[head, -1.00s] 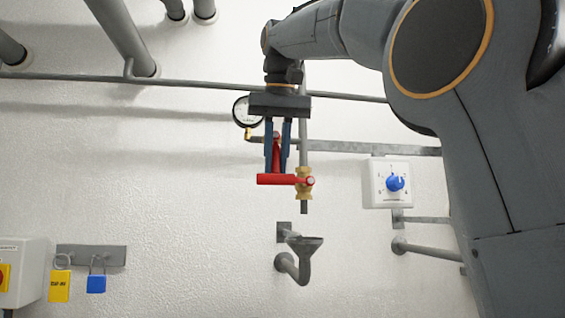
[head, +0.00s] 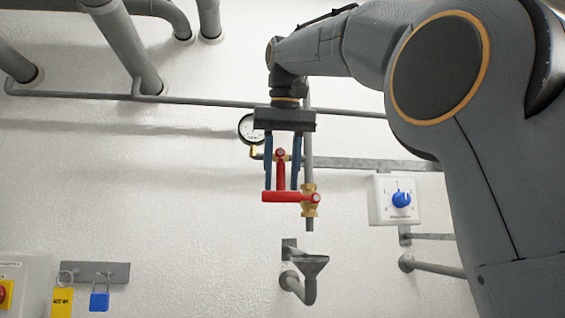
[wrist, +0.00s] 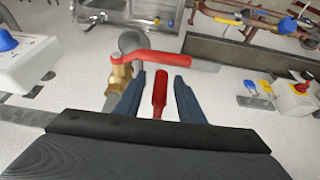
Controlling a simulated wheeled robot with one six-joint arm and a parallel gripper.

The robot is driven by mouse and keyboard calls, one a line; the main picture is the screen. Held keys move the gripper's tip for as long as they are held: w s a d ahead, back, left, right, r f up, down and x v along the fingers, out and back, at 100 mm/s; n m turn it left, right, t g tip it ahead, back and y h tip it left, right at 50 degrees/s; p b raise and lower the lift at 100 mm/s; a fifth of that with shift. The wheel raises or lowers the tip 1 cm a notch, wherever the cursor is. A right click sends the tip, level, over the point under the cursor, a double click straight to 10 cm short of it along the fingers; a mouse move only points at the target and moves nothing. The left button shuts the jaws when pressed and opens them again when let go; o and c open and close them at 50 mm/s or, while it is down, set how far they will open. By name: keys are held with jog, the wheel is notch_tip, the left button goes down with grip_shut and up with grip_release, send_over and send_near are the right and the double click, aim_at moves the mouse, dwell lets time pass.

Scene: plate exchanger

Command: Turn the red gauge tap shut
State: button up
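The red gauge tap lever (head: 281,172) hangs straight down from a small brass fitting beside the round pressure gauge (head: 251,129). My gripper (head: 282,187) points down over it, one blue finger on each side. In the wrist view the same lever (wrist: 160,92) stands between the fingertips (wrist: 160,80), with a gap on both sides, so my gripper is open and not holding it. A second red lever (head: 285,197) lies level on a brass valve (head: 309,201), close below the fingertips. In the wrist view this second lever (wrist: 175,58) crosses just beyond the fingertips.
A vertical grey pipe (head: 308,150) runs close to the right finger. A grey drain funnel (head: 313,264) is below the brass valve. A white box with a blue knob (head: 402,199) is on the right. Yellow and blue padlocks (head: 99,301) hang at lower left.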

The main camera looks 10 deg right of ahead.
aim_at(282, 170)
jog(key=v, duration=0.6)
jog(key=shift+s+r, duration=0.1)
jog(key=shift+r, duration=0.15)
jog(key=shift+s+r, duration=0.15)
dwell(0.3)
